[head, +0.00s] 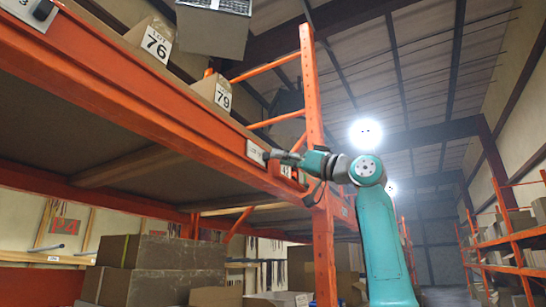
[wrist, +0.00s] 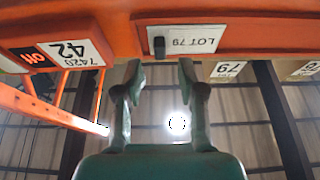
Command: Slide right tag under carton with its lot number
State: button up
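A white tag reading LOT 79 (wrist: 200,39) sits on the orange beam, upside down in the wrist view. A dark knob (wrist: 158,46) stands at its left end there. In the head view this tag (head: 255,151) is on the beam's right part, right of the carton labelled 79 (head: 215,90). That carton's label also shows in the wrist view (wrist: 228,70). A carton labelled LOT 76 (head: 150,41) stands further left. Another tag (head: 30,10) with a dark knob is at the upper left. My gripper (wrist: 160,70) is open and empty, its fingertips just short of the knob.
An orange rack upright (head: 318,150) stands close behind my gripper. A white and orange 7420 42 label (wrist: 65,53) is beside the tag. A wire-topped box (head: 214,25) is above the cartons. Brown boxes (head: 160,270) fill the lower shelf. The aisle at right is open.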

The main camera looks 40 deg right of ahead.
aim_at(269, 155)
jog(key=shift+x, duration=1.8)
grip_shut()
jog(key=shift+a, duration=0.1)
